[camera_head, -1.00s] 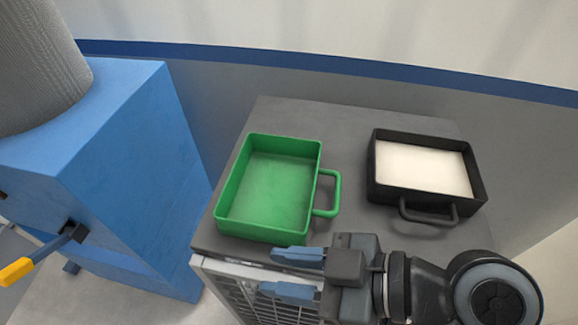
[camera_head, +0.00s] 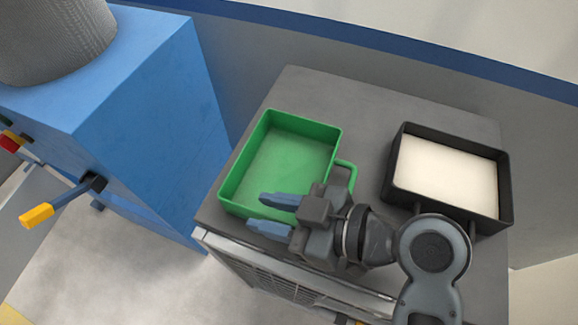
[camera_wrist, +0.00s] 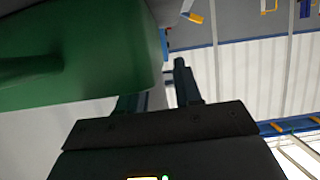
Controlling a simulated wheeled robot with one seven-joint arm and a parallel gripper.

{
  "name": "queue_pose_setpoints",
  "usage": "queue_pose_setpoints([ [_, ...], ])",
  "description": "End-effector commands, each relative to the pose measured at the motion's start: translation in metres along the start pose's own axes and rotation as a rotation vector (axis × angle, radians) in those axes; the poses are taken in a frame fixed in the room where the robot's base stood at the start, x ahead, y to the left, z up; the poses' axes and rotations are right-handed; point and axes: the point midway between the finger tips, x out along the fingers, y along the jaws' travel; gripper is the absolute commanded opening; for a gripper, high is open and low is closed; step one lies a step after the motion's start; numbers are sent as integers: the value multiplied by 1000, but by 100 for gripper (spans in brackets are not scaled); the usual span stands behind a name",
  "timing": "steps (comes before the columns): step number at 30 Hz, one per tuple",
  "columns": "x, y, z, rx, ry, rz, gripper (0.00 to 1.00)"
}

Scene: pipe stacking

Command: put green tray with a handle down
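The green tray (camera_head: 280,165) with a side handle (camera_head: 346,172) sits on the left part of the grey cabinet top, upright and empty. My gripper hides part of the near wall and the lower handle. In the wrist view the green tray (camera_wrist: 90,60) fills the upper left, beside the fingers.
A black tray (camera_head: 400,190) with a white filling stands to the right on the same cabinet top (camera_head: 330,95). A blue block-shaped machine (camera_head: 140,100) with a yellow-tipped lever (camera_head: 38,215) stands at left, across a gap. A wall rises behind.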

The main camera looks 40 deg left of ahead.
Motion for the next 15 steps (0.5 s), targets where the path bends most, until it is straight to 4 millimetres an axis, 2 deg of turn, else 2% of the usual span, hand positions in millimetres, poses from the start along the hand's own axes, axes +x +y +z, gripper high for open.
queue_pose_setpoints([
  [4, 13, -1, -1, -1, -1, -1, 34],
  [11, 14, 0, 0, -1, -1, 0, 34],
  [15, 14, 0, 0, -1, -1, 0, 23],
])
